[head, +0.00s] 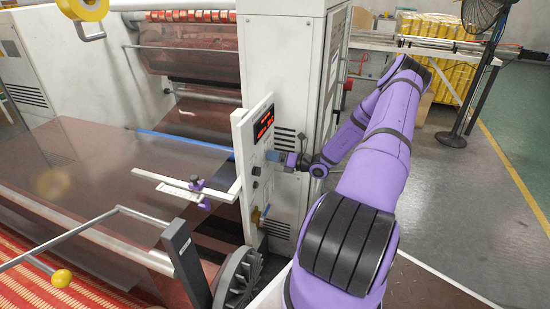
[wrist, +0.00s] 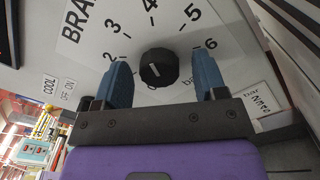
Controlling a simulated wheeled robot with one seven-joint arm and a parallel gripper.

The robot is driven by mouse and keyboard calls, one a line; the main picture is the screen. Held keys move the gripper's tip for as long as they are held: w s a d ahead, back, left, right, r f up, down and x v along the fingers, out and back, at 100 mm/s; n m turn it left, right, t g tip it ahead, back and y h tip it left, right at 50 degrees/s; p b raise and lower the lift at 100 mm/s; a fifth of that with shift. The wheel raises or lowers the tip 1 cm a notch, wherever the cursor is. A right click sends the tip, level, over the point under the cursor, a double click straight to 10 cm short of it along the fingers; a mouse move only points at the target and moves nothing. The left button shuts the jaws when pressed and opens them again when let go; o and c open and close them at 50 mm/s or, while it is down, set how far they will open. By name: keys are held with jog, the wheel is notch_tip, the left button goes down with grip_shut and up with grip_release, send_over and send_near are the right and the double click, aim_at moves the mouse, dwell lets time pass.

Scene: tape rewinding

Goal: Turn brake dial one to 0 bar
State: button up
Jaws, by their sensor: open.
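The brake dial (wrist: 158,67) is a round black knob with a short white mark on a white plate with printed numbers. In the wrist view it sits between the two blue fingers of my gripper (wrist: 164,64), one on each side, with visible gaps. My gripper is open and not closed on the knob. Numbers 2 to 6 show around the dial; the lower part of the scale is partly hidden by my gripper. The exact reading cannot be told. In the head view my gripper (head: 278,157) is at the white control panel (head: 244,133), and the dial is hidden.
The panel has a red display (head: 263,122) above my gripper. A white cabinet (head: 288,75) stands behind it. Brown film (head: 100,150) spreads over the machine at left. A black fan (head: 485,15) and yellow rolls (head: 440,75) stand at back right.

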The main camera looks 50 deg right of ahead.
jog(key=c, duration=0.9)
jog(key=shift+n, duration=0.3)
jog(key=shift+d+n, duration=0.15)
jog(key=shift+n, duration=14.25)
